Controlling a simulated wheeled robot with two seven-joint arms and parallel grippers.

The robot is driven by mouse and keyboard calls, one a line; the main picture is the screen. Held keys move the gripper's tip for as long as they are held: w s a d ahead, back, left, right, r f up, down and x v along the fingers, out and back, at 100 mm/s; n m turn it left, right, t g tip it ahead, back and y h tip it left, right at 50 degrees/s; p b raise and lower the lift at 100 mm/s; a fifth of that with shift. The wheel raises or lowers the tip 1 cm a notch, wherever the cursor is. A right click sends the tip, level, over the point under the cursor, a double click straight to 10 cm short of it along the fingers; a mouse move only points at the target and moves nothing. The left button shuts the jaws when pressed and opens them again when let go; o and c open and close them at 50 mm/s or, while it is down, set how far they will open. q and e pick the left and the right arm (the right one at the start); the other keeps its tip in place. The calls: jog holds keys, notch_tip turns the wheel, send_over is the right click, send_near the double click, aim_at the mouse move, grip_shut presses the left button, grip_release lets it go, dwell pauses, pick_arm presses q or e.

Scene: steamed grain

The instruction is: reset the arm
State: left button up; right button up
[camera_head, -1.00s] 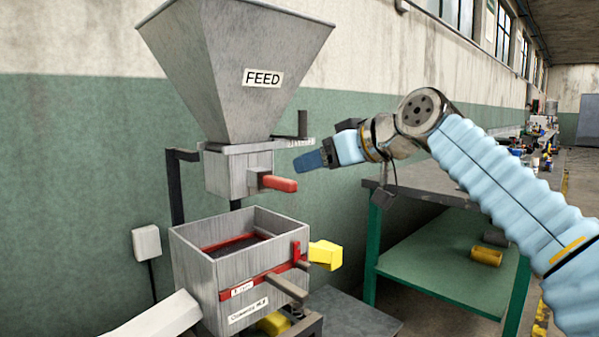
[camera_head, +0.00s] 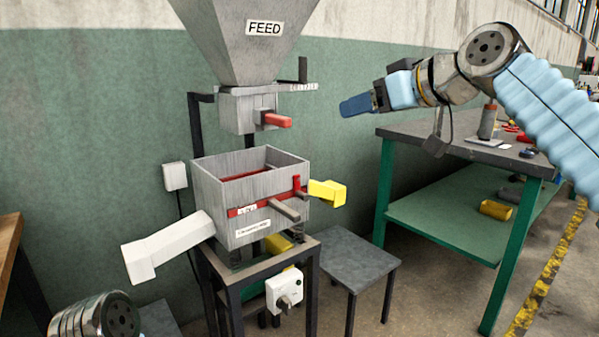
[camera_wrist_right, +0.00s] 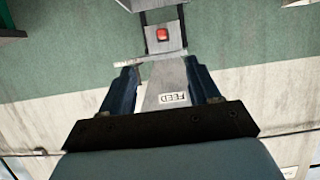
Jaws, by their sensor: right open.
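My right gripper (camera_head: 356,105) is at the end of the blue-sleeved arm coming in from the right. It points left toward the feed hopper (camera_head: 240,40) and is apart from it. In the right wrist view my right gripper (camera_wrist_right: 160,88) shows two dark fingers spread apart with nothing between them touching. Beyond them are the hopper's FEED label (camera_wrist_right: 173,98) and the red handle (camera_wrist_right: 162,34). My left gripper is not in view; only a grey rounded part of my own body shows at the lower left.
A grey box (camera_head: 215,185) with a white chute (camera_head: 165,245) and yellow spout (camera_head: 327,192) stands below the hopper. A control box (camera_head: 284,290) is under it. A small grey stool (camera_head: 350,262) and a green workbench (camera_head: 455,215) stand to the right. Floor between them is partly open.

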jog(key=w+a+f+m+g+h, duration=0.1)
jog(key=w+f, duration=0.4)
jog(key=f, duration=0.7)
jog(key=w+a+f+m+g+h, duration=0.15)
jog(key=w+f, duration=0.35)
jog(key=f, duration=0.7)
notch_tip(320, 180, down, 21)
jog(key=s+m+g, duration=0.1)
jog(key=m+g, duration=0.1)
jog(key=s+f+m+g+h, duration=0.1)
jog(key=s+f, duration=0.2)
jog(key=f, duration=0.4)
jog(key=s+f+m+g, duration=0.1)
jog(key=s+f, duration=0.2)
jog(key=f, duration=0.4)
jog(key=s+f+m+g, duration=0.1)
jog(key=s+f, duration=0.5)
jog(key=s, duration=0.3)
jog(key=s+d+f+g, duration=0.1)
jog(key=s+f, duration=0.5)
jog(key=s, duration=0.3)
jog(key=s+d+f+m+g, duration=0.1)
jog(key=s+f, duration=0.5)
jog(key=s, duration=0.4)
jog(key=shift+f+m+g+h, duration=0.2)
jog(key=shift+m+g+h, duration=0.15)
jog(key=shift+s+a, duration=0.1)
